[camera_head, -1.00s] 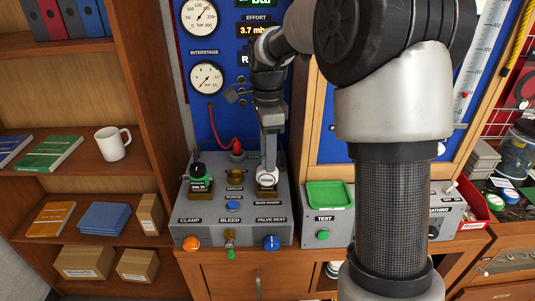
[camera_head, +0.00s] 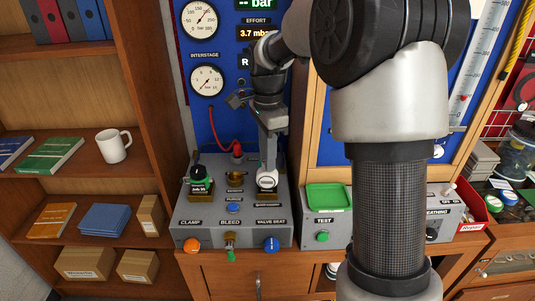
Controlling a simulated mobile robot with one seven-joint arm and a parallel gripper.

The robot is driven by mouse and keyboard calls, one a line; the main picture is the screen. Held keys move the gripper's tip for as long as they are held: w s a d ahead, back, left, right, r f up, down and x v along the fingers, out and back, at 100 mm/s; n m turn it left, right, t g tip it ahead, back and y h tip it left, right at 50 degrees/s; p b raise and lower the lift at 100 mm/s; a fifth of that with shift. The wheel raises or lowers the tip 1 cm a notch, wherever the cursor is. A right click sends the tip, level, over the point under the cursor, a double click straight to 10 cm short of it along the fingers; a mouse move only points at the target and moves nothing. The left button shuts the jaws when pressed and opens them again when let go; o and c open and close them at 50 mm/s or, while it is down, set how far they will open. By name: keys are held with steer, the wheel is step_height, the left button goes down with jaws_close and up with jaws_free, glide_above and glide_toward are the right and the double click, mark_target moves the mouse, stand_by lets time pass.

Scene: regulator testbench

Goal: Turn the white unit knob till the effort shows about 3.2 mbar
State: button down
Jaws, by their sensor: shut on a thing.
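The white unit knob (camera_head: 267,182) sits on top of the grey test box (camera_head: 215,233), at its right side. My gripper (camera_head: 267,171) reaches down from above and is shut on the white knob. The fingers partly cover it. The effort display (camera_head: 255,33) on the blue panel reads 3.7 mbar, with its right end hidden behind my arm.
A red hose (camera_head: 214,128) runs to the box's back. A green tray (camera_head: 328,197) lies to the right. My arm hides part of the panel.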

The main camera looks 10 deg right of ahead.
steer(key=n+p, duration=0.2)
steer(key=n, duration=0.4)
steer(key=shift+r, duration=0.1)
steer(key=n+p, duration=0.1)
steer(key=n, duration=0.4)
steer(key=shift+n, duration=0.3)
stand_by(0.3)
steer(key=c, duration=1.5)
jaws_free()
step_height(320, 180, up, 17)
steer(key=shift+r+p, duration=0.15)
steer(key=shift+p, duration=0.65)
